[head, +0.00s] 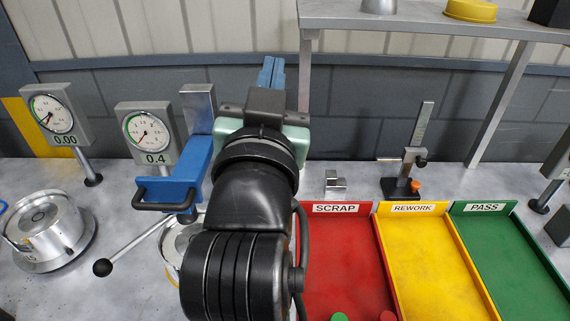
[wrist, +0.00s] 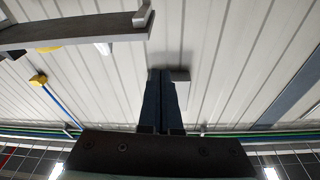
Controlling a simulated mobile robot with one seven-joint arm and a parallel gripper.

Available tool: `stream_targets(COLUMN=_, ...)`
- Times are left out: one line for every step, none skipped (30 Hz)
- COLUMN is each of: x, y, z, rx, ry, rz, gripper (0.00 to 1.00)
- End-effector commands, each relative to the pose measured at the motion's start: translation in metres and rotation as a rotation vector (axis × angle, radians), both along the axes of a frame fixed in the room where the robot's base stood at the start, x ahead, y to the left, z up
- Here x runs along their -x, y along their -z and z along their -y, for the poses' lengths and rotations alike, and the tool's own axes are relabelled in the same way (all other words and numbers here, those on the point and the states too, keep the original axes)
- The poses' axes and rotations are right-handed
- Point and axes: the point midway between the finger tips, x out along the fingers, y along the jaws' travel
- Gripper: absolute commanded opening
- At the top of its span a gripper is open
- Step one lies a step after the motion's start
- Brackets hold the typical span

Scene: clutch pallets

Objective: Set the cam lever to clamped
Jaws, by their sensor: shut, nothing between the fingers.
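A thin metal lever with a black ball knob (head: 103,267) sticks out to the lower left from a round metal fixture (head: 172,243). It looks like the cam lever, though no label shows. Most of that fixture is hidden behind my arm and a blue block with a black handle (head: 185,187). I cannot tell whether the lever is clamped. My gripper (head: 271,72) is raised well above and beyond the lever, its blue fingers shut and empty, pointing at the back wall. In the wrist view my gripper (wrist: 161,92) shows its fingers together, touching nothing.
Dial gauges reading 0.00 (head: 52,115) and 0.4 (head: 146,133) stand at the left. Another round fixture (head: 45,225) is at far left. Red (head: 337,250), yellow (head: 418,255) and green (head: 505,255) trays lie right. A shelf (head: 430,22) overhangs behind; a height gauge (head: 415,155) stands below.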

Motion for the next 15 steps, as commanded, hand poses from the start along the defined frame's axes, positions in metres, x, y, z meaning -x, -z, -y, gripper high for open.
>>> stream_targets(x=-0.017, y=0.051, z=-0.009, rx=-0.025, ry=0.011, rz=-0.176, gripper=0.00)
stream_targets(x=-0.022, y=0.082, z=-0.012, rx=-0.038, ry=0.027, rz=-0.270, gripper=0.00)
stream_targets(x=-0.024, y=0.122, z=-0.015, rx=-0.055, ry=0.053, rz=-0.389, gripper=0.00)
stream_targets(x=-0.023, y=0.151, z=-0.016, rx=-0.065, ry=0.076, rz=-0.471, gripper=0.00)
stream_targets(x=-0.020, y=0.178, z=-0.017, rx=-0.071, ry=0.103, rz=-0.548, gripper=0.00)
stream_targets(x=-0.013, y=0.210, z=-0.017, rx=-0.076, ry=0.139, rz=-0.640, gripper=0.00)
stream_targets(x=-0.007, y=0.232, z=-0.016, rx=-0.078, ry=0.166, rz=-0.700, gripper=0.00)
stream_targets(x=0.000, y=0.250, z=-0.016, rx=-0.080, ry=0.193, rz=-0.752, gripper=0.00)
stream_targets(x=0.009, y=0.271, z=-0.014, rx=-0.080, ry=0.226, rz=-0.812, gripper=0.00)
stream_targets(x=0.015, y=0.283, z=-0.013, rx=-0.079, ry=0.248, rz=-0.846, gripper=0.00)
stream_targets(x=0.020, y=0.293, z=-0.012, rx=-0.078, ry=0.267, rz=-0.875, gripper=0.00)
stream_targets(x=0.026, y=0.303, z=-0.010, rx=-0.076, ry=0.288, rz=-0.902, gripper=0.00)
stream_targets(x=0.029, y=0.309, z=-0.009, rx=-0.076, ry=0.299, rz=-0.917, gripper=0.00)
stream_targets(x=0.031, y=0.312, z=-0.008, rx=-0.075, ry=0.306, rz=-0.926, gripper=0.00)
stream_targets(x=0.033, y=0.315, z=-0.008, rx=-0.075, ry=0.312, rz=-0.933, gripper=0.00)
